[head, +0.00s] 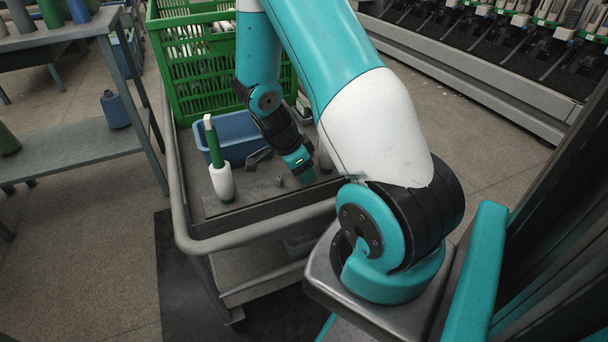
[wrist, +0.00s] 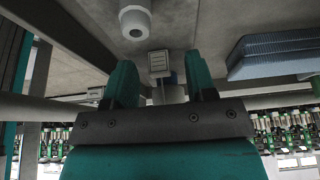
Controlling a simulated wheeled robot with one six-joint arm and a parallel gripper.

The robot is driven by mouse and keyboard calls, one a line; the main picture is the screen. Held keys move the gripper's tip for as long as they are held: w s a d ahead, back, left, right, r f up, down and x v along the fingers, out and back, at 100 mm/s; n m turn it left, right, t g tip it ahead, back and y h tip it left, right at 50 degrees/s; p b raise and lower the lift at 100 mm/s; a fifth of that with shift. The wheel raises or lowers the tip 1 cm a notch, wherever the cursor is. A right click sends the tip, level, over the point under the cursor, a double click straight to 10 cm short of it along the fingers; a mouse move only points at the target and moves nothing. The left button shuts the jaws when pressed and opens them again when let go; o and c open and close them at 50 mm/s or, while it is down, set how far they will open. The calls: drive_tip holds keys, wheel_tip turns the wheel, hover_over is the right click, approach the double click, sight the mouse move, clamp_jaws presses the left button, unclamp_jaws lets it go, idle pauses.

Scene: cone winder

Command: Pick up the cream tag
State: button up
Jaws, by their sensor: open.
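In the wrist view, my gripper (wrist: 159,68) is open, with its two teal fingers spread apart. A small pale, squarish piece with grey bars (wrist: 160,62) shows between the fingertips; it looks like the cream tag, but its colour is not clear. I cannot tell how far beyond the fingers it lies. In the head view, my gripper (head: 304,177) points down low over the cart top, right of the blue bin. I cannot make out the tag there; my arm may hide it.
The grey cart (head: 240,206) carries a green crate (head: 189,75), a blue bin (head: 238,134), a white cone with a green stick (head: 222,182) and a dark tool (head: 258,157). A grey cone (head: 325,159) stands right of my gripper. A shelf rack (head: 85,150) stands left.

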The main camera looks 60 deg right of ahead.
drive_tip(key=c, duration=0.8)
drive_tip(key=shift+r+p, duration=4.05)
drive_tip(key=shift+r, duration=7.5)
drive_tip(key=shift+w, duration=0.1)
